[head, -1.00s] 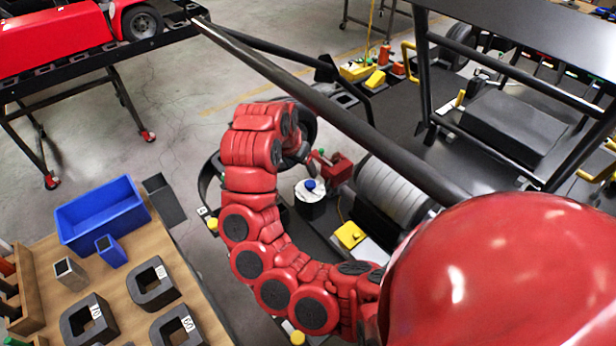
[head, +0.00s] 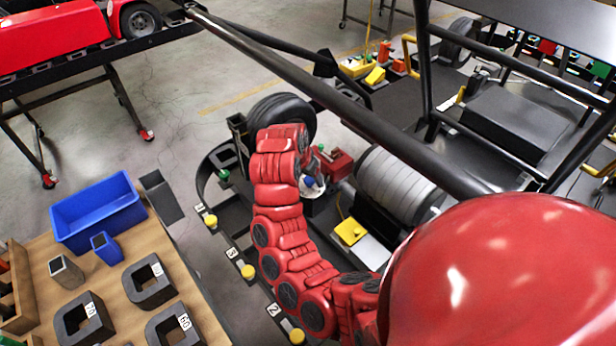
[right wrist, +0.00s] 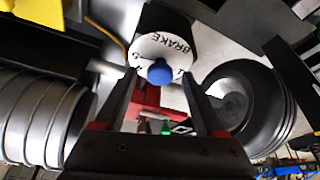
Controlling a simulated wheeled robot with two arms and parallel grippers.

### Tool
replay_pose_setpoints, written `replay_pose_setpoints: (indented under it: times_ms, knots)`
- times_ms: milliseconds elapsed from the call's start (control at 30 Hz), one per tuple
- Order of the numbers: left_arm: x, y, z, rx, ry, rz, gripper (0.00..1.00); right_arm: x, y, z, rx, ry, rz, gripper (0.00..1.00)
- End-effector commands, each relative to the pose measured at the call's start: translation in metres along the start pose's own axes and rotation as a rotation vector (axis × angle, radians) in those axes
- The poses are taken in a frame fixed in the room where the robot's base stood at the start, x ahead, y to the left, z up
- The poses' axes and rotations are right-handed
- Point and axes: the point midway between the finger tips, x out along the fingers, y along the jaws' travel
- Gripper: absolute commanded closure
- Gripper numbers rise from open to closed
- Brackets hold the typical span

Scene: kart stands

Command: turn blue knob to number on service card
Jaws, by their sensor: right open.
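The blue knob (right wrist: 160,72) sits on a white dial face (right wrist: 152,48) marked BRAKE, on top of a dark round housing. In the head view the blue knob (head: 309,182) shows just below the end of my red right arm, which partly covers the dial. My right gripper (right wrist: 160,80) is open, with its two fingers pointing at the dial and the knob between their tips in the picture. I cannot tell if the fingers touch it. The dial's numbers are too small to read surely. A white card (head: 374,251) lies by a yellow block; no writing on it is legible. My left gripper is not in view.
A ribbed grey cylinder (head: 398,186) and a red block (head: 334,163) stand close to the dial. A black wheel (head: 283,113) is behind my arm. A long dark frame bar (head: 340,112) crosses above. Yellow knobs (head: 248,272) with number tags line the near edge.

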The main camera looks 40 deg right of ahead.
Motion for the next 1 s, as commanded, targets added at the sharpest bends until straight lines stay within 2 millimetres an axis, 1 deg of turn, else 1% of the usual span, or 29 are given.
replay_pose_setpoints:
  times_ms: [33,67,100,167,200,267,400,767,1000]
  knots:
    - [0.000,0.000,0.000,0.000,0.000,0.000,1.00,0.000,0.000,0.000,0.000,0.000,0.000,0.34]
    - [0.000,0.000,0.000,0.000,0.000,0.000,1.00,0.000,0.000,0.000,0.000,0.000,0.000,0.39]
    - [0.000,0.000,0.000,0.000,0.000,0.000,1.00,0.000,0.000,0.000,0.000,0.000,0.000,0.46]
    - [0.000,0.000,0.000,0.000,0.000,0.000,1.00,0.000,0.000,0.000,0.000,0.000,0.000,0.57]
    - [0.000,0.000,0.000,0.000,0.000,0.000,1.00,0.000,0.000,0.000,0.000,0.000,0.000,0.64]
    - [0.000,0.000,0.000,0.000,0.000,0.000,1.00,0.000,0.000,0.000,0.000,0.000,0.000,0.75]
    - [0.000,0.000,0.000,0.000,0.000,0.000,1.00,0.000,0.000,0.000,0.000,0.000,0.000,1.00]
    - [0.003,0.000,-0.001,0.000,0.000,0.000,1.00,-0.001,0.000,0.000,-0.029,0.000,-0.012,1.00]
    - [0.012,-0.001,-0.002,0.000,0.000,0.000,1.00,-0.003,0.002,-0.002,-0.145,0.002,-0.062,1.00]
